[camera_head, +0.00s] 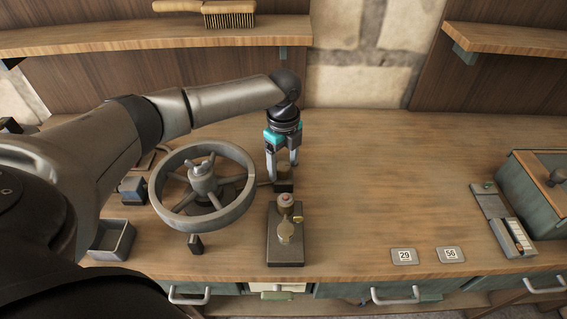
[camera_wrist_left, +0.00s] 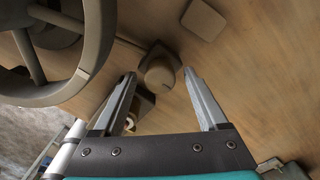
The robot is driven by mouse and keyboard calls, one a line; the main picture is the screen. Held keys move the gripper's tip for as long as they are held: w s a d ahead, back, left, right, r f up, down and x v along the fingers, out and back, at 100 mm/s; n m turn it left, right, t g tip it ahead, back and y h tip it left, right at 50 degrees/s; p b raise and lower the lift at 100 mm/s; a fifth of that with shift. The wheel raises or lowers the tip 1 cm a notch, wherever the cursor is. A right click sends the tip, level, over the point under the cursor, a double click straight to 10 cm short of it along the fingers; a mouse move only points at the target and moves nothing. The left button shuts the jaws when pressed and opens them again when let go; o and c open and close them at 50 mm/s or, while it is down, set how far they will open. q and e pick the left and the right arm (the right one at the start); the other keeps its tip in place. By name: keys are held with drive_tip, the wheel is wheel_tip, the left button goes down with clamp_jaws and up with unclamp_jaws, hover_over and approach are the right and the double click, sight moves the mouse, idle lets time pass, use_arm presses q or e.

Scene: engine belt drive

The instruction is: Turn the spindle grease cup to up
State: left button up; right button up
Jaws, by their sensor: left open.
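A small round knob, seemingly the spindle grease cup (camera_wrist_left: 158,74), sits on a small dark base. In the head view this dark fitting (camera_head: 283,186) stands on the bench just behind the brass-topped block, partly hidden by my fingers. A thin rod runs from it toward the handwheel. My left gripper (camera_head: 283,172) points down over it. In the wrist view the left gripper (camera_wrist_left: 160,76) is open, with one finger on each side of the knob and gaps visible. I cannot tell which way the cup points. My right gripper is out of view.
A large spoked handwheel (camera_head: 245,210) stands close left of the gripper. A block (camera_head: 286,250) with brass fittings is in front. Number plates 29 (camera_head: 404,256) and 56 (camera_head: 450,254) lie to the right.

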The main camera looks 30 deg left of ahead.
use_arm(q)
drive_tip(key=shift+c, duration=0.2)
clamp_jaws()
idle(0.4)
